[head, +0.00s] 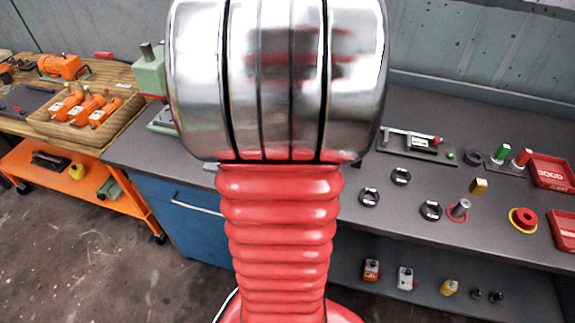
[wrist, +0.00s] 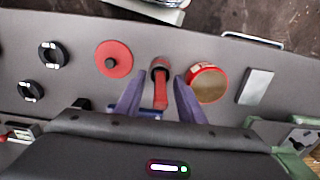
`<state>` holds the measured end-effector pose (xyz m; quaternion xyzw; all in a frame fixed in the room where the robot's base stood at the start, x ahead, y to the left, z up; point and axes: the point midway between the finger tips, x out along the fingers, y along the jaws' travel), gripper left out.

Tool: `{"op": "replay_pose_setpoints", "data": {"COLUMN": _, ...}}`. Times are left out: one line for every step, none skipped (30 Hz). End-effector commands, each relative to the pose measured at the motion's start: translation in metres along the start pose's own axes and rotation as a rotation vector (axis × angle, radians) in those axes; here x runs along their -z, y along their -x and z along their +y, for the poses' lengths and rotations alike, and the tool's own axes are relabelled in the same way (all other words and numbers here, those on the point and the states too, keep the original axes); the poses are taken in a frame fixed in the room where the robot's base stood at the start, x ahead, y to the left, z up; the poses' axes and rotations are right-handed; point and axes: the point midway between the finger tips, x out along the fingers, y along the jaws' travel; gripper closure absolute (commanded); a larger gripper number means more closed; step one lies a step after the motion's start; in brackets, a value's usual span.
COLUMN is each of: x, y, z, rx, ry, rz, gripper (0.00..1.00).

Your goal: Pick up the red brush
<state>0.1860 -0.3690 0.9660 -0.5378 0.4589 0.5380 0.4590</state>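The red brush (wrist: 161,94) shows in the wrist view as a red handle with a dark, round end, on the grey bench top. My gripper (wrist: 158,88) is open, its two purple fingers on either side of the brush with gaps between. I cannot tell how high the fingers are above the bench. The near end of the brush runs towards my dark gripper body, which may hide part of it. In the head view my arm covers the middle, and I see neither the brush nor my gripper there.
In the wrist view a red disc (wrist: 114,59) lies left of the brush, a red-rimmed tin (wrist: 208,83) close right, and a silver block (wrist: 256,86) farther right. Dark rings (wrist: 49,55) lie at left. In the head view, red bins (head: 552,171) stand at the bench's right.

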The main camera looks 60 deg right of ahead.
Motion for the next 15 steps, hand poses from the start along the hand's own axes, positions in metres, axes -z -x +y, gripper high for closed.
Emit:
{"op": "replay_pose_setpoints", "data": {"x": 0.0001, "y": 0.0002, "z": 0.0000, "rx": 0.000, "ry": 0.000, "rz": 0.000, "gripper": 0.65}}
{"op": "replay_pose_setpoints", "data": {"x": 0.0001, "y": 0.0002, "z": 0.0000, "rx": 0.000, "ry": 0.000, "rz": 0.000, "gripper": 0.65}}
{"op": "replay_pose_setpoints", "data": {"x": 0.0001, "y": 0.0002, "z": 0.0000, "rx": 0.000, "ry": 0.000, "rz": 0.000, "gripper": 0.65}}
{"op": "replay_pose_setpoints", "data": {"x": 0.0001, "y": 0.0002, "z": 0.0000, "rx": 0.000, "ry": 0.000, "rz": 0.000, "gripper": 0.65}}
{"op": "replay_pose_setpoints", "data": {"x": 0.0001, "y": 0.0002, "z": 0.0000, "rx": 0.000, "ry": 0.000, "rz": 0.000, "gripper": 0.65}}
{"op": "replay_pose_setpoints", "data": {"x": 0.0001, "y": 0.0002, "z": -0.0001, "rx": 0.000, "ry": 0.000, "rz": 0.000, "gripper": 0.68}}
{"op": "replay_pose_setpoints", "data": {"x": 0.0001, "y": 0.0002, "z": -0.0001, "rx": 0.000, "ry": 0.000, "rz": 0.000, "gripper": 0.70}}
{"op": "replay_pose_setpoints", "data": {"x": 0.0001, "y": 0.0003, "z": -0.0001, "rx": 0.000, "ry": 0.000, "rz": 0.000, "gripper": 0.72}}
{"op": "replay_pose_setpoints", "data": {"x": 0.0001, "y": 0.0003, "z": -0.0001, "rx": 0.000, "ry": 0.000, "rz": 0.000, "gripper": 0.75}}
{"op": "replay_pose_setpoints", "data": {"x": 0.0001, "y": 0.0003, "z": -0.0001, "rx": 0.000, "ry": 0.000, "rz": 0.000, "gripper": 0.77}}
{"op": "replay_pose_setpoints", "data": {"x": 0.0001, "y": 0.0003, "z": -0.0001, "rx": 0.000, "ry": 0.000, "rz": 0.000, "gripper": 0.79}}
{"op": "replay_pose_setpoints", "data": {"x": 0.0001, "y": 0.0003, "z": 0.0000, "rx": 0.000, "ry": 0.000, "rz": 0.000, "gripper": 0.82}}
{"op": "replay_pose_setpoints", "data": {"x": 0.0001, "y": 0.0003, "z": 0.0000, "rx": 0.000, "ry": 0.000, "rz": 0.000, "gripper": 0.84}}
{"op": "replay_pose_setpoints", "data": {"x": 0.0001, "y": 0.0003, "z": 0.0000, "rx": 0.000, "ry": 0.000, "rz": 0.000, "gripper": 0.86}}
{"op": "replay_pose_setpoints", "data": {"x": 0.0001, "y": 0.0003, "z": 0.0000, "rx": 0.000, "ry": 0.000, "rz": 0.000, "gripper": 0.89}}
